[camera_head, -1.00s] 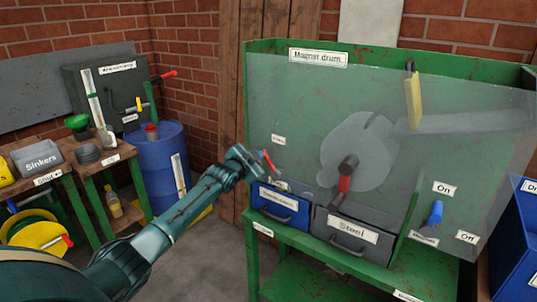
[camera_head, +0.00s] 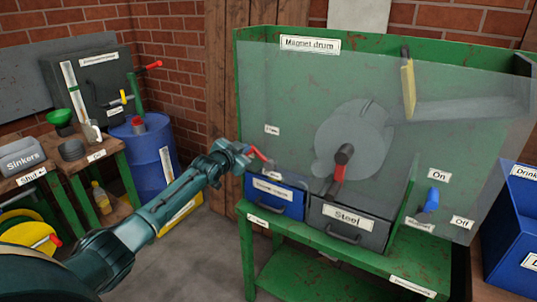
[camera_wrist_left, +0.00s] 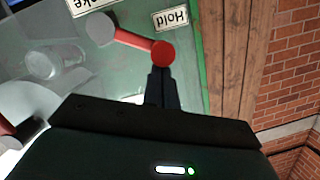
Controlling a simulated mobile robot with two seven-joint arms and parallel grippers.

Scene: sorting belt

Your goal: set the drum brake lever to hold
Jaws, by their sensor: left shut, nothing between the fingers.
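The drum brake lever (camera_head: 257,154) is a short red arm with a round knob at the left edge of the magnet drum's clear panel. In the head view it slants up and left from its pivot. My left gripper (camera_head: 246,153) is shut and empty at the knob. In the left wrist view, which is upside down, the closed fingertips (camera_wrist_left: 162,70) are right at the lever's red knob (camera_wrist_left: 163,53); I cannot tell if they press on it. A "Hold" label (camera_wrist_left: 170,18) lies near the knob. A small label (camera_head: 272,129) above the lever is too blurred to read.
A blue drawer (camera_head: 286,208) and a grey "Steel" drawer (camera_head: 326,232) sit below the lever. A red-handled crank (camera_head: 339,172) is on the drum to the right. A blue On/Off switch (camera_head: 432,201) is farther right. A blue barrel (camera_head: 150,163) stands left of my arm.

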